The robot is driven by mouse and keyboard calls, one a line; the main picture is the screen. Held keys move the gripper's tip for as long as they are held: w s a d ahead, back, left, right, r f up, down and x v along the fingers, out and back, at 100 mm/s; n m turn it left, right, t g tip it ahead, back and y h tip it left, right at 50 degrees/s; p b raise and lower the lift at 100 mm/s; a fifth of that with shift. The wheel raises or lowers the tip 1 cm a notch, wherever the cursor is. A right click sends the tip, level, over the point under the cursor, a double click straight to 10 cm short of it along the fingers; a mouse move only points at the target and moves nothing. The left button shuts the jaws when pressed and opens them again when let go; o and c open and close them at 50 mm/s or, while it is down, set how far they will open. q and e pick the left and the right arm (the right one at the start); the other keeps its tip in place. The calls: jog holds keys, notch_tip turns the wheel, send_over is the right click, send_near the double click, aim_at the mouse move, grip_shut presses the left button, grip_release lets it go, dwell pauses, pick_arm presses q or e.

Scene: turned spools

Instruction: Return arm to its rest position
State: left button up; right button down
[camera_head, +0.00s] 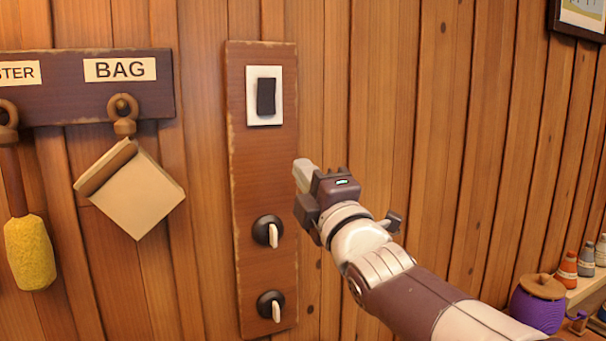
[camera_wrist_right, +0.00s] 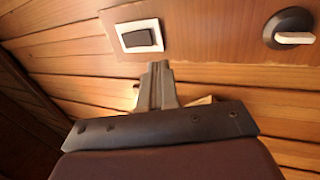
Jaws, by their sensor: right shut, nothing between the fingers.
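My right gripper (camera_head: 303,175) is in front of the wooden wall, just right of the brown switch board (camera_head: 243,190). Its fingers are closed together and hold nothing. In the right wrist view the shut fingers (camera_wrist_right: 156,85) point toward the wall, just below the rocker switch (camera_wrist_right: 143,38). The rocker switch also shows in the head view (camera_head: 266,97), black on a white plate, above and left of the gripper. A gap shows between the fingertips and the switch in the head view. My left gripper is not in view.
Two round knobs sit low on the board, an upper one (camera_head: 267,233) and a lower one (camera_head: 271,306). A peg rack (camera_head: 88,88) at left holds a tan bag (camera_head: 137,194) and a yellow duster (camera_head: 29,252). A purple pot (camera_head: 537,306) and small bottles stand at lower right.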

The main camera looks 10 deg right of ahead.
jog(key=s+d+f+m+g+h, duration=0.15)
jog(key=f+m+g, duration=0.45)
jog(key=f, duration=0.7)
jog(key=d+f+m+g+h, duration=0.25)
jog(key=f+m, duration=0.45)
jog(key=f, duration=0.6)
jog(key=s+f+m+g, duration=0.7)
jog(key=s+f+g, duration=0.5)
jog(key=s+f, duration=0.7)
notch_tip(320, 180, down, 3)
jog(key=shift+r, duration=0.1)
